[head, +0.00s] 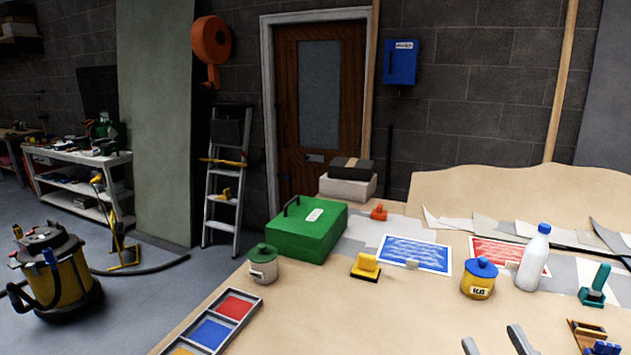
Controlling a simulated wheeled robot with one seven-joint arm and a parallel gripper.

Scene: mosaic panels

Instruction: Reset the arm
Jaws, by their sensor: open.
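My gripper (494,338) shows at the bottom edge of the head view, right of the middle. Only its two grey fingertips are visible, spread apart with nothing seen between them; the rest of the arm is out of the picture. It is over the near part of the light brown workbench (375,320). It is nearer the camera than the yellow jar with the blue lid (479,280) and the white bottle with the blue cap (534,258).
A tray of coloured compartments (213,325), a green-lidded jar (263,264), a green case (307,228) and a yellow block tool (366,267) stand left. Blue (415,255) and red (508,257) panels lie behind. A green-handled tool (596,288) stands right. The bench's middle front is clear.

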